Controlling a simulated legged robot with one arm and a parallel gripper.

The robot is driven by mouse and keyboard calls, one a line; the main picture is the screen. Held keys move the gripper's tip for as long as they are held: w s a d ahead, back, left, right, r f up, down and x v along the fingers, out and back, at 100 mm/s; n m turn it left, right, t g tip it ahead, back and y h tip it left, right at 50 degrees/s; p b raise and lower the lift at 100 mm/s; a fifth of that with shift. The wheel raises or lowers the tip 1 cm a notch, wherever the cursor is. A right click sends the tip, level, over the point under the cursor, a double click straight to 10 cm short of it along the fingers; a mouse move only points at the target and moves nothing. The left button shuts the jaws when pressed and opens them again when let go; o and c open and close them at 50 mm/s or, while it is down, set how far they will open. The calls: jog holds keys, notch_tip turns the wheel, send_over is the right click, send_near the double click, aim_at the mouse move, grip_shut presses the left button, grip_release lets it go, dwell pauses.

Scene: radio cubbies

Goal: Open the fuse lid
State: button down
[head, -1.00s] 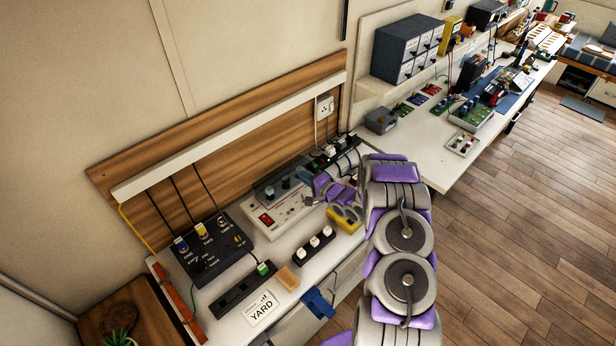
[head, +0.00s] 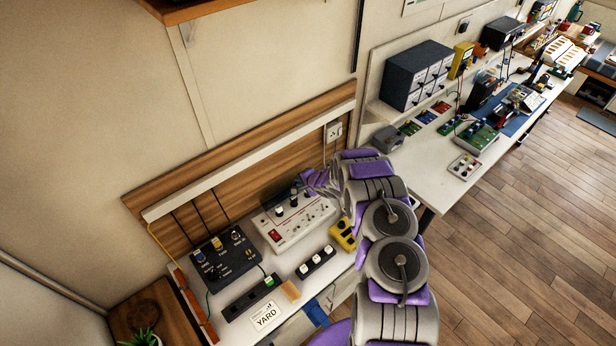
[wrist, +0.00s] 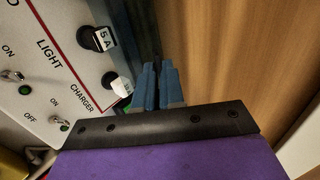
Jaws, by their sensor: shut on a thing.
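The white panel (head: 290,228) stands on the bench, with a red switch and black fuse holders along its back. The fuse lid (head: 272,196) is a dark, see-through cover. It stands raised at the panel's back edge against the wooden board, with fuse holders uncovered in front. In the wrist view the lid (wrist: 132,35) is a dark strip between the panel and the wood. The fuses (wrist: 97,39), one marked 5A, show bare. My gripper (wrist: 157,68) is shut, its blue fingertips close together at the lid's edge. The exact contact is hidden.
A dark switch box (head: 225,262) stands left of the panel. A yellow device (head: 343,233) sits at its right. A strip of white-topped switches (head: 316,262) lies in front. The wooden board (head: 240,155) and a white rail (head: 250,160) close off the back.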

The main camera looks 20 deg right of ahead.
jog(key=shift+w+a+r, duration=0.15)
jog(key=shift+w+a, duration=0.25)
jog(key=shift+w, duration=0.4)
jog(key=shift+w+a+r, duration=0.2)
jog(key=shift+w+a, duration=0.15)
jog(key=shift+w, duration=0.5)
jog(key=shift+w+a+r, duration=0.15)
jog(key=shift+w+a, duration=0.25)
jog(key=shift+w, duration=0.4)
jog(key=c, duration=1.7)
grip_release()
jog(key=shift+s+r, duration=0.1)
jog(key=shift+s, duration=0.05)
jog(key=o, duration=0.4)
jog(key=shift+f, duration=0.2)
jog(key=shift+d, duration=0.1)
jog(key=shift+s+d, duration=0.1)
jog(key=shift+r, duration=0.1)
jog(key=shift+b+v, duration=0.5)
jog(key=shift+v, duration=8)
